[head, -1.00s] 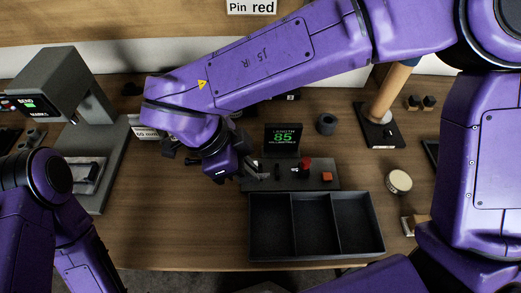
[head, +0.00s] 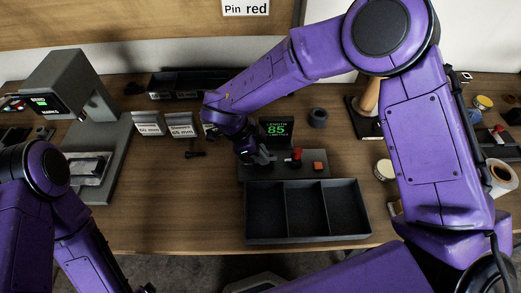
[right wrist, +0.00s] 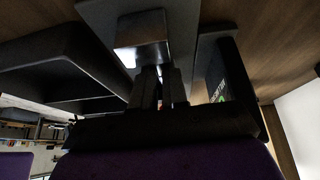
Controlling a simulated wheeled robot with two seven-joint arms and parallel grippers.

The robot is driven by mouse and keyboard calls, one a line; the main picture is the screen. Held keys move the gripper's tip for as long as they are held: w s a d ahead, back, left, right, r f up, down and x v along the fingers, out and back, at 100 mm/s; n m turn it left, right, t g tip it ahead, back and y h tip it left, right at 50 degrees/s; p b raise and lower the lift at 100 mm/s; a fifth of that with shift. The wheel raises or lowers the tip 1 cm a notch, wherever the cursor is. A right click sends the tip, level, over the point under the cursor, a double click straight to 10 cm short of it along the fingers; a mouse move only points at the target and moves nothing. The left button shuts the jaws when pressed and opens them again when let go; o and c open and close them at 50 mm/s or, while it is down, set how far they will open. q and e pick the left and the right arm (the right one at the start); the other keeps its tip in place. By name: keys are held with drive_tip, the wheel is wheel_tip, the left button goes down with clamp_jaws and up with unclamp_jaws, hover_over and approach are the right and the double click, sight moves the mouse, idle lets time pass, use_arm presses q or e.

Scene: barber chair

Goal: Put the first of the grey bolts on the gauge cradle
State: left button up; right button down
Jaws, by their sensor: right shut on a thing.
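My right gripper (head: 260,157) is at the left end of the dark gauge (head: 284,172), in front of its display (head: 278,129), which reads 85. The jaws are shut on a grey bolt, mostly hidden in the head view. In the right wrist view, a shiny grey block-like end (right wrist: 142,38) shows just beyond the fingers (right wrist: 161,88). The gripper covers the cradle, so I cannot tell whether the bolt touches it. The gauge also carries a red knob (head: 297,154) and an orange button (head: 318,166). My left gripper is out of view; only its arm shows.
A dark three-compartment tray (head: 307,239), empty, stands in front of the gauge. A small dark object (head: 195,154) lies to the left, near labelled cards (head: 182,126). A grey machine (head: 75,85) stands at far left. A dark cylinder (head: 318,117) stands behind the gauge.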

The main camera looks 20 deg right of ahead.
drive_tip(key=shift+s+r, duration=0.15)
drive_tip(key=shift+s, duration=0.05)
drive_tip(key=c, duration=1.4)
unclamp_jaws()
drive_tip(key=shift+s+r, duration=0.1)
drive_tip(key=shift+s, duration=0.2)
drive_tip(key=shift+o, duration=1.1)
drive_tip(key=shift+w, duration=0.35)
drive_tip(key=b+v, duration=0.1)
drive_tip(key=v, duration=1.1)
drive_tip(key=shift+s, duration=0.35)
